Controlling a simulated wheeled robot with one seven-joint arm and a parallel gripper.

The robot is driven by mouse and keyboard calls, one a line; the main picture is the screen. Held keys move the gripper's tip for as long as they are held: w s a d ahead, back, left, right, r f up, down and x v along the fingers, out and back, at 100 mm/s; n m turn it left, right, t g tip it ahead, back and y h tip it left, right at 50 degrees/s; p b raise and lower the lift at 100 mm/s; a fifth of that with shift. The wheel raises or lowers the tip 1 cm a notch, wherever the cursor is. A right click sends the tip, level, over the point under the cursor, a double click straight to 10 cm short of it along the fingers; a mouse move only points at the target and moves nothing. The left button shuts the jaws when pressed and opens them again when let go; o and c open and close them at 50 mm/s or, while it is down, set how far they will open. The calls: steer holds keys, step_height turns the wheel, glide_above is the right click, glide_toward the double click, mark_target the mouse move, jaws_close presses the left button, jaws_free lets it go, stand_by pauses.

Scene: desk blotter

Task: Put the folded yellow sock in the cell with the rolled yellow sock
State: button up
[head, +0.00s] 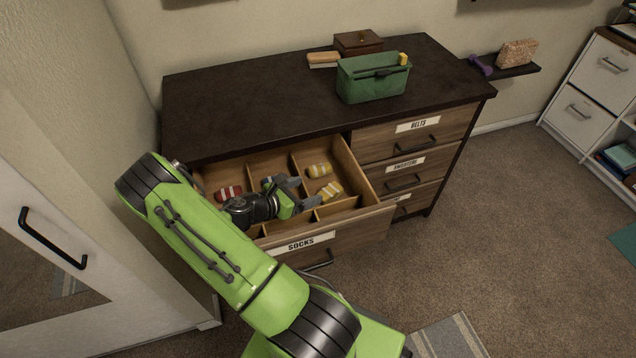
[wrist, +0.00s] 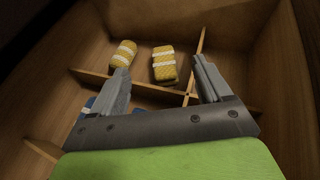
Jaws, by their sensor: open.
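The folded yellow sock (wrist: 164,64), boxy with white bands, lies in the drawer's back right cell. It also shows in the head view (head: 331,190). The rolled yellow sock (wrist: 123,54), rounder and banded white, lies in the same cell, a little apart, with no divider between them. It shows farther back in the head view (head: 319,170). My gripper (head: 304,191) is low over the open drawer, beside the folded sock. In the wrist view, its jaws (wrist: 161,70) are apart with nothing held, and the folded sock shows beyond the gap.
The open socks drawer (head: 345,228) has thin wooden dividers (wrist: 150,90). A red sock (head: 230,193) lies in the left cell. A blue sock (head: 267,182) lies in the middle, partly hidden by my gripper. A green caddy (head: 372,82) stands on the dresser top.

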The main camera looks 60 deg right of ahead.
steer(key=p+v, duration=0.1)
steer(key=v, duration=0.4)
steer(key=shift+r, duration=0.1)
steer(key=w+a+r+m+t+y, duration=0.25)
steer(key=a+r+m+y, duration=0.2)
steer(key=a+r, duration=0.3)
steer(key=w+a+r+m+t+y, duration=0.2)
steer(key=a+r+m+t+y, duration=0.1)
steer(key=a+r+m, duration=0.4)
steer(key=s+a+r+m+t+y, duration=0.1)
steer(key=s+a+r+t+y, duration=0.1)
steer(key=s+a+r, duration=0.3)
steer(key=s+a+r+m+t+y, duration=0.1)
steer(key=s+a+r+t+y, duration=0.2)
steer(key=a, duration=0.7)
steer(key=v, duration=0.4)
steer(key=shift+s+a+f, duration=0.15)
steer(key=shift+s+a, duration=0.15)
steer(key=shift+s, duration=0.05)
